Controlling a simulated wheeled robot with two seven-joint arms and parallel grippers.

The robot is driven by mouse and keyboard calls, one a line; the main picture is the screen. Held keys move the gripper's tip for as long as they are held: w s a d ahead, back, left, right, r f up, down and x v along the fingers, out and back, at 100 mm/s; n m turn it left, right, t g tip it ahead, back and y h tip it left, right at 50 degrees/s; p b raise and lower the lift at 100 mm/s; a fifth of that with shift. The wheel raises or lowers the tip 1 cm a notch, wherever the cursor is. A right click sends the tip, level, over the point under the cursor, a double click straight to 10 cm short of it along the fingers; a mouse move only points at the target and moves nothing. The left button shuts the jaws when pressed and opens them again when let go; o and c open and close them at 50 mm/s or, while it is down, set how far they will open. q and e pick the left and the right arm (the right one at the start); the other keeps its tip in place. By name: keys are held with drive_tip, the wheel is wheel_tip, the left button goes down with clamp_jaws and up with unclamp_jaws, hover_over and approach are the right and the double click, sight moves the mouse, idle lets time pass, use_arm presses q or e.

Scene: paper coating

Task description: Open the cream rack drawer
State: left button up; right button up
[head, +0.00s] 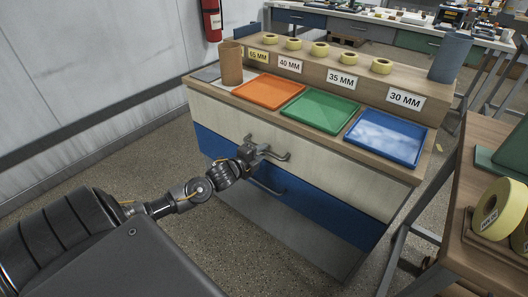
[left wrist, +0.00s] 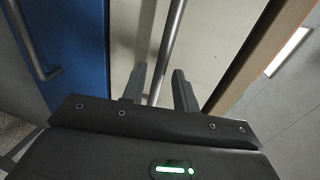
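The cream drawer (head: 335,178) is the top drawer of the rack, and its front looks flush with the rack body. Its grey bar handle (head: 284,157) is partly hidden by my left gripper (head: 262,151). In the left wrist view the cream front (left wrist: 215,50) fills the middle, with the handle bar (left wrist: 168,48) running between the two fingers of my left gripper (left wrist: 159,92). The fingers are apart, one on each side of the bar, with visible gaps. My right gripper is in neither view.
Below is a blue drawer (head: 325,213) with its own handle (head: 268,187); that handle also shows in the left wrist view (left wrist: 32,45). Orange (head: 268,92), green (head: 320,113) and blue (head: 387,139) trays lie on top. A wooden table (head: 470,155) stands right; floor in front is clear.

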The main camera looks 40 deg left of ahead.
use_arm(q)
drive_tip(key=shift+x, duration=1.2)
clamp_jaws()
